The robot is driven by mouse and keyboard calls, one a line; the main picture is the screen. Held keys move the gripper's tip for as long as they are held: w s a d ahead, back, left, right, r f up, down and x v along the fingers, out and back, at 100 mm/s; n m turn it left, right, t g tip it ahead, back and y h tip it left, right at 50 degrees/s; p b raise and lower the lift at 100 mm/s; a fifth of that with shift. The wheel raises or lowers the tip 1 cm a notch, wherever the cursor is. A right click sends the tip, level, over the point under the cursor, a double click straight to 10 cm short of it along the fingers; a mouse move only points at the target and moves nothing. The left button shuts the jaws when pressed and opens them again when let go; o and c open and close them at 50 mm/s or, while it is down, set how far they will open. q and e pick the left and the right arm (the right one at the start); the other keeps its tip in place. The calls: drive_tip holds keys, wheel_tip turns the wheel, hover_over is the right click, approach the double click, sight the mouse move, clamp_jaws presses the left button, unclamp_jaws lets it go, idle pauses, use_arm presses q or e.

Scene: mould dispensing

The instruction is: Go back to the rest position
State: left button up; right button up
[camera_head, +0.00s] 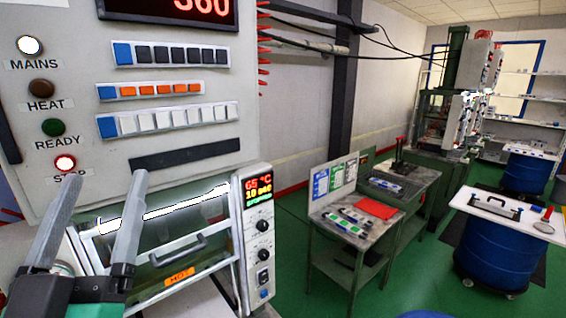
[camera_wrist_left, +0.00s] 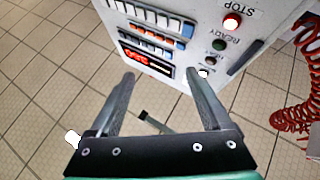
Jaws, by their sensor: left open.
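My left gripper (camera_head: 98,212) is in the lower left of the head view, in front of the grey control panel (camera_head: 180,120). Its two grey fingers stand apart with nothing between them. It also shows in the left wrist view (camera_wrist_left: 160,85), open and empty, with the panel beyond its fingertips. The panel carries a lit white MAINS lamp (camera_head: 29,45), a brown HEAT lamp (camera_head: 41,88), a green READY lamp (camera_head: 53,127) and a lit red STOP lamp (camera_head: 65,163). My right gripper is in neither view.
A glass-fronted oven door (camera_head: 170,240) with a handle sits below the panel, beside a small controller (camera_head: 257,225). A workbench (camera_head: 375,228) with tools and a blue drum (camera_head: 490,252) with a white top stand to the right. Red coiled hose (camera_wrist_left: 300,90) hangs near the panel. Green floor between is open.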

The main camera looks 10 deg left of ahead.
use_arm(q)
drive_tip(key=s+d+r+m+t+h, duration=0.4)
drive_tip(key=d+r+h, duration=0.25)
drive_tip(key=h, duration=0.25)
wheel_tip(320, 180, up, 15)
drive_tip(key=m+h+p, duration=0.1)
drive_tip(key=p, duration=1.4)
drive_tip(key=shift+d+h, duration=0.3)
drive_tip(key=shift+d, duration=0.15)
drive_tip(key=shift+r, duration=0.1)
